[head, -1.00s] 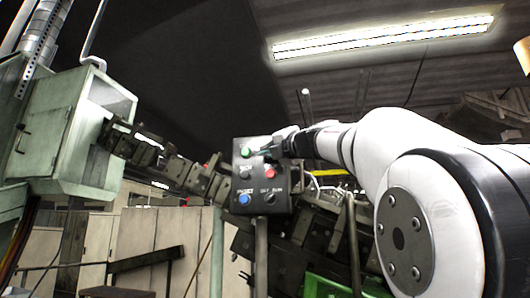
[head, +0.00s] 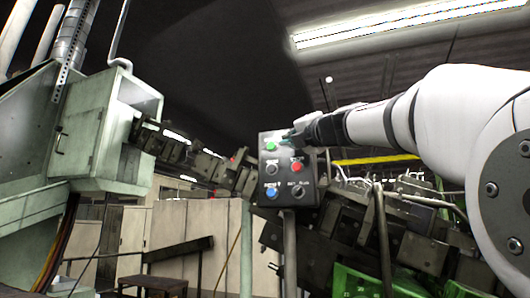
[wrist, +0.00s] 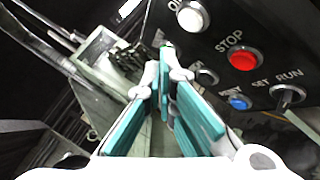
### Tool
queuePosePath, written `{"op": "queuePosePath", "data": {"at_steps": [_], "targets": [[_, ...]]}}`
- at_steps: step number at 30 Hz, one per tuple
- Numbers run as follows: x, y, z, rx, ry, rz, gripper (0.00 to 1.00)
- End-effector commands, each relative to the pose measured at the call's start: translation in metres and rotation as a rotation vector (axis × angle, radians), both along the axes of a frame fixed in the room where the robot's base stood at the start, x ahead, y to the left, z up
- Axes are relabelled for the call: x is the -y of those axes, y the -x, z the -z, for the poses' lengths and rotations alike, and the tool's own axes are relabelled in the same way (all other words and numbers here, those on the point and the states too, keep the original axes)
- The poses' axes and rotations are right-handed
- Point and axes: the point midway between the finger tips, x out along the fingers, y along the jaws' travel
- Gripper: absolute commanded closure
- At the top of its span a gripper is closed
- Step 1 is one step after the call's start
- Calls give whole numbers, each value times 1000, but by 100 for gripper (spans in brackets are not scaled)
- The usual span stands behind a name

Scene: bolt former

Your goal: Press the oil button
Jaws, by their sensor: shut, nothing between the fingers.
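A dark control panel (head: 284,180) on a post carries several buttons. In the head view they include a green button (head: 271,147), a red button (head: 297,167), a dark button (head: 271,169) and a blue button (head: 272,191). The wrist view shows a white button (wrist: 193,17) at the top, the red STOP button (wrist: 243,60) and the blue button (wrist: 238,102). My gripper (wrist: 166,55) is shut and empty. Its tips overlap the green button in the wrist view; I cannot tell if they touch it.
A SET/RUN switch (wrist: 288,97) sits beside the blue button. A pale green machine cabinet (head: 110,130) stands left of the panel. Dark machinery (head: 340,235) stands behind and right of the panel, close under my arm.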

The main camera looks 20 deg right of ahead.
Motion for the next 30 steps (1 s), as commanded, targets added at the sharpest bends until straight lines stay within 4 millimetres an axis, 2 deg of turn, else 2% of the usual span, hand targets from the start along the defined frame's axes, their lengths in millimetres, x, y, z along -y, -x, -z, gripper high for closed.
{"op": "queuePosePath", "data": {"at_steps": [9, 30], "targets": [[-17, 17, 0, 0, 0, 0, 100], [-18, 17, 0, -1, 0, 1, 100]]}}
